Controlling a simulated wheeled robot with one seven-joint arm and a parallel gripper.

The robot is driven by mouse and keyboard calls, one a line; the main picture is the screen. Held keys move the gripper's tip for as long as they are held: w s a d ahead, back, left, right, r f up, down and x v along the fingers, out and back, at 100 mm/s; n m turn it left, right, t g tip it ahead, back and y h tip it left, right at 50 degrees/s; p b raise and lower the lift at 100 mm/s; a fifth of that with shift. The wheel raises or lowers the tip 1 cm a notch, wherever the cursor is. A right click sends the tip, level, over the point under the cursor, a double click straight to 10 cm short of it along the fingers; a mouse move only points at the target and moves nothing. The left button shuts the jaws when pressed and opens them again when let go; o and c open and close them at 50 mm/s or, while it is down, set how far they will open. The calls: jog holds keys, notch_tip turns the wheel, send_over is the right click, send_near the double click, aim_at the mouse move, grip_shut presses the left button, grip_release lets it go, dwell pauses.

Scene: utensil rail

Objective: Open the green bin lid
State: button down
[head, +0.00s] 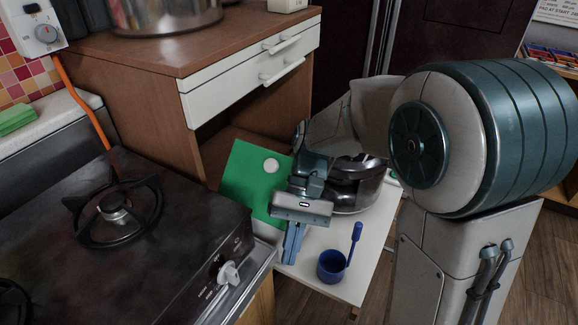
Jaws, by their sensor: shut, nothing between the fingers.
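A flat green panel (247,178) with a round white knob (271,166) stands at the left of the white surface, below the drawers. It looks like the green bin lid, and it appears tilted; its exact angle and any bin body under it are hard to make out. My gripper (292,250) is in front of the panel's lower right part and hides some of it. Its blue fingers point down, together and empty, over the white surface. Whether it touches the panel cannot be told.
A blue cup with a tall handle (331,266) stands on the white surface (348,289), right of my gripper. A shiny dark pot (352,195) is behind my gripper. The black stove (165,245) is close on the left. White drawers (250,75) are above.

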jog(key=w+d+r+m+t+y+p, duration=0.1)
jog(key=w+r+m+t+y, duration=0.2)
jog(key=w+y, duration=0.35)
jog(key=w+d+r+m+t+y+p, duration=0.1)
jog(key=w+m+t+y, duration=0.2)
jog(key=w+m+y, duration=0.4)
jog(key=w+d+f+m+t+y+b, duration=0.3)
jog(key=w+d+f+t+b, duration=0.3)
jog(key=t, duration=0.3)
jog(key=s+r+x, duration=0.1)
jog(key=x, duration=0.8)
jog(key=shift+g, duration=0.3)
jog(key=shift+s+a+r, duration=0.1)
jog(key=shift+s+a, duration=0.05)
